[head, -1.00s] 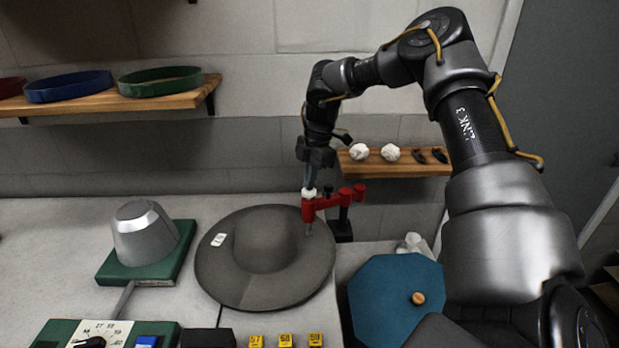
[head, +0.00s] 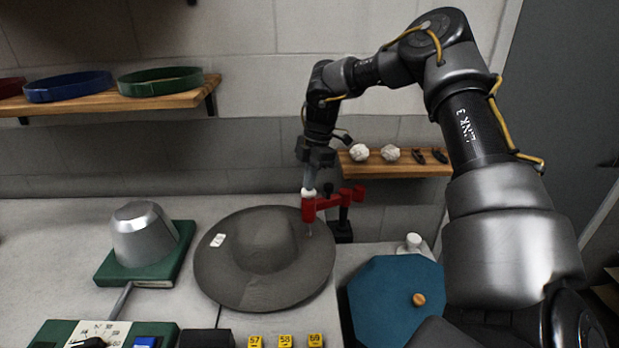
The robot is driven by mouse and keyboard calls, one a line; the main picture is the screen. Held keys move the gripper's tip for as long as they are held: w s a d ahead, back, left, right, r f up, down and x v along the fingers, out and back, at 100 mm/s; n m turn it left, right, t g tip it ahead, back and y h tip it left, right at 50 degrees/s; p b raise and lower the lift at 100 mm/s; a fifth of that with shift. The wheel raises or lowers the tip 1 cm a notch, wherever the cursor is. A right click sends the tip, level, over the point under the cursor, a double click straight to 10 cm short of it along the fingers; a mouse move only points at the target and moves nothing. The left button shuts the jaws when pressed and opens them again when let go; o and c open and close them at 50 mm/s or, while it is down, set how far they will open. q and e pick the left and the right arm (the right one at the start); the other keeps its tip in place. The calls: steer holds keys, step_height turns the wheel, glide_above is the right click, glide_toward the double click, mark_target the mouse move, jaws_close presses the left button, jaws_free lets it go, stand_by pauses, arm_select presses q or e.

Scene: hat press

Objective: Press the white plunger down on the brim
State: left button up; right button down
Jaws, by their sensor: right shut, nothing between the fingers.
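The white plunger (head: 309,193) stands on top of the red press arm (head: 325,204), at the right side of the grey hat. The hat's wide brim (head: 222,277) lies on the table, with a small white tag on its left part. The press's thin metal tip (head: 308,230) points down at the brim's right edge; I cannot tell whether it touches. My right gripper (head: 310,180) points down from above, shut and empty, with its fingertips at the plunger's top. My left gripper is not in view.
A metal hat block (head: 143,238) on a green base stands left of the hat. Yellow number blocks (head: 285,341) sit in front. A blue octagonal board (head: 390,305) lies at the right. Wooden shelves (head: 130,99) hang on the back wall.

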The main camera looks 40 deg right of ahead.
steer(key=shift+s+f, duration=0.15)
steer(key=shift+f, duration=0.05)
stand_by(0.4)
steer(key=shift+r+p, duration=0.6)
steer(key=shift+r, duration=0.35)
step_height(320, 180, up, 9)
steer(key=p, duration=0.5)
steer(key=shift+w+r, duration=0.15)
steer(key=shift+w, duration=0.05)
steer(key=shift+s, duration=0.1)
